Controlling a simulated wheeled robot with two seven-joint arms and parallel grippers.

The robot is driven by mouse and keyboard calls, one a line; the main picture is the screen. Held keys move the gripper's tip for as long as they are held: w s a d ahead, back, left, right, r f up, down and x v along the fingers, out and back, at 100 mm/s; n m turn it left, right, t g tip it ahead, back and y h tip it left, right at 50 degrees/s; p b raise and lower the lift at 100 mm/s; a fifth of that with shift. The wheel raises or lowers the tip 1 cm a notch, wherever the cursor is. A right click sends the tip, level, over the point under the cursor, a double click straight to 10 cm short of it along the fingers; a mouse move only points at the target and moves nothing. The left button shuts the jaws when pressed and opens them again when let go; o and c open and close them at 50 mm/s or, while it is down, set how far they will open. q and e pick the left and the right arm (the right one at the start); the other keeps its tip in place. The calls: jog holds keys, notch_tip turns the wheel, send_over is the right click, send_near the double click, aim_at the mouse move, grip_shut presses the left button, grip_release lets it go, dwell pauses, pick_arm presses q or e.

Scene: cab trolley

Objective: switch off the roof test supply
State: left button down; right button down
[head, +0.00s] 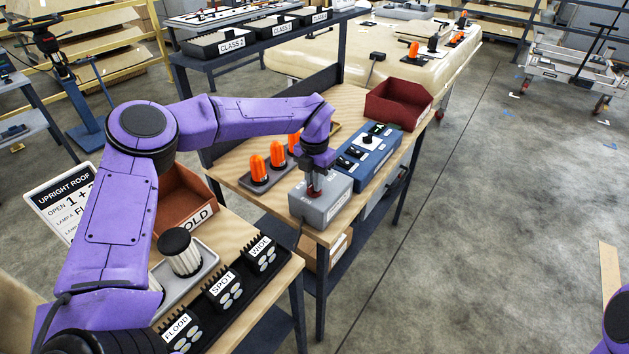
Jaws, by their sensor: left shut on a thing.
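A grey box (325,208) with a small white label stands at the front edge of the wooden bench; I cannot read the label. My left gripper (314,189) points down onto the top of this box. It is shut on a small dark red part there, which looks like the box's switch. The fingers hide most of that part, so I cannot tell its position. My right gripper is out of view; only a bit of my right arm shows at the lower right edge.
A blue panel (366,152) with knobs stands right behind the grey box. Orange beacons (259,171) stand to its left. A dark red bin (398,103) is at the back right. FLOOD, SPOT and WIDE lamps (222,291) line the near bench.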

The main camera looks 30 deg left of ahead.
pick_arm(q)
jog(key=c, duration=1.1)
grip_release()
jog(key=shift+c, duration=0.2)
jog(key=shift+r, duration=0.3)
notch_tip(320, 180, up, 10)
jog(key=b, duration=0.2)
jog(key=shift+f, duration=0.1)
